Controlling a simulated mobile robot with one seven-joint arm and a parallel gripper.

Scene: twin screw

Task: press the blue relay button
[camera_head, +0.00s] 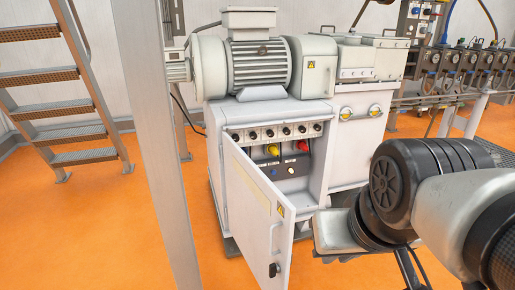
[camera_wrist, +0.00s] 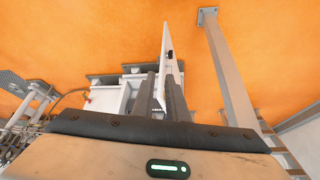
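The blue relay button (camera_head: 273,172) is a small blue dot on the dark panel (camera_head: 285,175) inside the open white cabinet, in the head view. A small pale knob (camera_head: 291,170) sits just right of it. The cabinet door (camera_head: 255,205) stands swung open toward the front. In the wrist view my gripper (camera_wrist: 160,76) has its two dark fingers apart, with nothing seen held. The white door (camera_wrist: 172,65) shows beyond and between the fingers. In the head view my arm is at the lower right, right of the door and apart from the button. The wrist view does not show the button clearly.
A yellow knob (camera_head: 272,150) and a red knob (camera_head: 303,146) are above the panel. A motor (camera_head: 260,65) tops the cabinet. A grey post (camera_head: 160,150) stands left of the door, and metal stairs (camera_head: 60,110) farther left. Orange floor (camera_head: 80,230) is clear at front left.

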